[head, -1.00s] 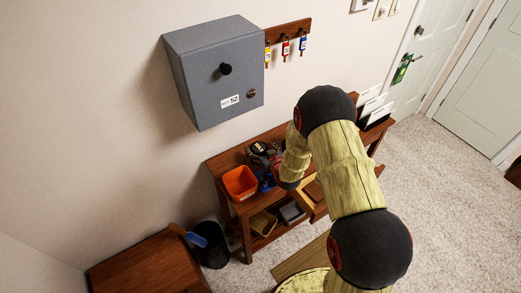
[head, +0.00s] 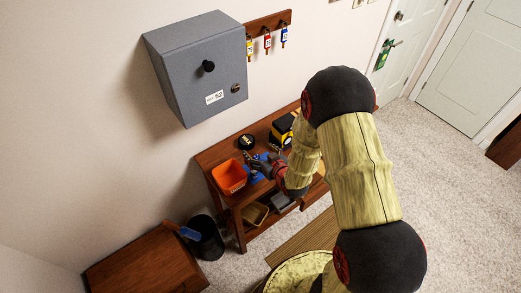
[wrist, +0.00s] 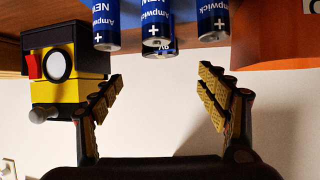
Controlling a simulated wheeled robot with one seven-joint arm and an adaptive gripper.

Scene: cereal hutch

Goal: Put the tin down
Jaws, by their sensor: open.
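A round dark tin (head: 246,142) with pale lettering on top rests on the wooden table near the wall. It looks flat and stands alone; I cannot make it out in the wrist view. My gripper (head: 253,161) is just in front of it, above the tabletop beside several blue batteries (head: 257,177). In the wrist view my gripper (wrist: 161,76) has its two fingers spread with nothing between them. The blue batteries (wrist: 156,22) show upside down beyond the fingertips.
An orange bin (head: 229,177) stands left of my gripper. A yellow and black device (head: 283,128) stands to the right, also in the wrist view (wrist: 65,80). A grey wall box (head: 196,70) hangs above. A lower shelf holds a basket (head: 255,213).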

